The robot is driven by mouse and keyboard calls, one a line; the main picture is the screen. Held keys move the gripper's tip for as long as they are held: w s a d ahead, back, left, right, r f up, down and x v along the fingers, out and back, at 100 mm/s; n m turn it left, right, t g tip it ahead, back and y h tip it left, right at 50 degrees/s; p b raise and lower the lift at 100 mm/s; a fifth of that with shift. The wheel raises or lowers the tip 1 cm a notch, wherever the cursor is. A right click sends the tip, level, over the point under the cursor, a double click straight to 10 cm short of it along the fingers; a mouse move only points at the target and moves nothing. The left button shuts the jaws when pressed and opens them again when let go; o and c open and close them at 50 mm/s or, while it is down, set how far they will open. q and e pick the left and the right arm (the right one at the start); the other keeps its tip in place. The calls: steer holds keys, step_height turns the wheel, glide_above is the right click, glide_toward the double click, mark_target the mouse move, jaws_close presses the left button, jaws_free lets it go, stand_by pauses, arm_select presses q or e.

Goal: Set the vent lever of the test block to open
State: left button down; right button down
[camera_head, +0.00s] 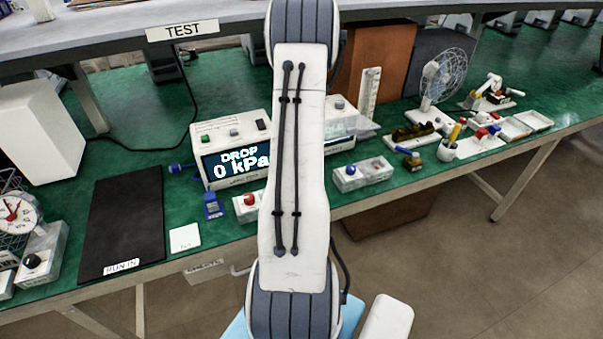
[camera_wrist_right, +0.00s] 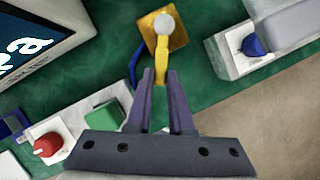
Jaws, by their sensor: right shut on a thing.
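In the right wrist view a brass-coloured block (camera_wrist_right: 151,38) with a pale round cap (camera_wrist_right: 163,24) carries a yellow lever (camera_wrist_right: 161,60). I take this to be the test block and its vent lever. The lever points from the cap toward my right gripper (camera_wrist_right: 161,77), whose fingers are closed about its free end. A blue tube (camera_wrist_right: 138,62) runs beside the block. In the head view my own arm hides the block, the lever and the right gripper. My left gripper is not in view.
A meter (camera_head: 229,143) reads "DROP 0 kPa". A red-knob box (camera_wrist_right: 50,142) and a blue-knob box (camera_wrist_right: 235,55) stand on either side of my right gripper. A black mat (camera_head: 122,222) lies at left. A fan (camera_head: 442,75) and small parts stand at right.

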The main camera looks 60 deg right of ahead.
stand_by(0.4)
steer(key=c, duration=0.8)
jaws_free()
steer(key=shift+r, duration=0.1)
steer(key=p+v, duration=0.6)
steer(key=v, duration=0.4)
steer(key=shift+a, duration=0.2)
steer(key=shift+r, duration=0.1)
